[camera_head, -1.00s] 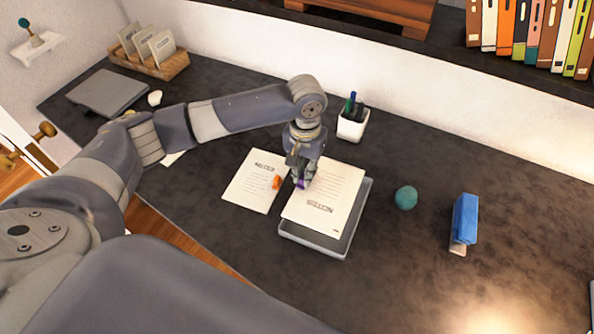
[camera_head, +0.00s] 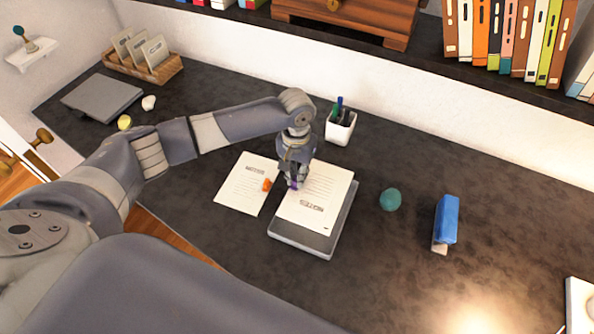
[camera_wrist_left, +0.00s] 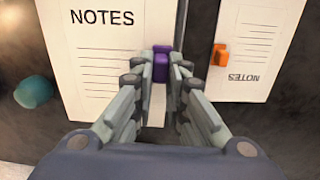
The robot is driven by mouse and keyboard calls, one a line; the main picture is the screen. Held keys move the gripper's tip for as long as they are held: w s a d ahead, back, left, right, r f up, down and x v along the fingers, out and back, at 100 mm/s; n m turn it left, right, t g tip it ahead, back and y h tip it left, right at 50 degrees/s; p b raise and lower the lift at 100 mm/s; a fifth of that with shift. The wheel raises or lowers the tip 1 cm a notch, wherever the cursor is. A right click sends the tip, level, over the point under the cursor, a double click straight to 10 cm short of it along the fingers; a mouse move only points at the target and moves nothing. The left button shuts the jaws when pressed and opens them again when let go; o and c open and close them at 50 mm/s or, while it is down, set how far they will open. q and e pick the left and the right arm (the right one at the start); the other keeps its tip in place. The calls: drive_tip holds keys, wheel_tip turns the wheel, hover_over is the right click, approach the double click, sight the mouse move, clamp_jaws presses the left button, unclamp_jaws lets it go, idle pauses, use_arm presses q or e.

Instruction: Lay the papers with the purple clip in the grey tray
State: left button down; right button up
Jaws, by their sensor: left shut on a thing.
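The papers with the purple clip (camera_head: 318,195) are white sheets headed NOTES. They lie over the grey tray (camera_head: 303,239), covering most of it; the tray's front and right edges show. I cannot tell whether the sheets touch the tray floor. My left gripper (camera_head: 293,184) is shut on the papers at the purple clip, which shows between the fingertips in the left wrist view (camera_wrist_left: 161,66). Other papers with an orange clip (camera_head: 247,184) lie on the desk left of the tray; they also show in the left wrist view (camera_wrist_left: 246,62). My right gripper is not in view.
A white pen cup (camera_head: 340,129) stands behind the tray. A teal ball (camera_head: 391,199) and a blue object (camera_head: 446,220) are to its right. A wooden card rack (camera_head: 142,62) and a grey flat case (camera_head: 101,97) are at the far left.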

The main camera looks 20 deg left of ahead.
use_arm(q)
drive_tip(key=shift+f, duration=0.65)
drive_tip(key=shift+f+b, duration=0.55)
drive_tip(key=shift+f, duration=0.5)
drive_tip(key=shift+f+b, duration=0.45)
drive_tip(key=shift+f, duration=0.75)
drive_tip(key=shift+f+b, duration=0.3)
drive_tip(key=shift+f, duration=1.15)
drive_tip(key=c, duration=1.5)
unclamp_jaws()
drive_tip(key=shift+c, duration=0.2)
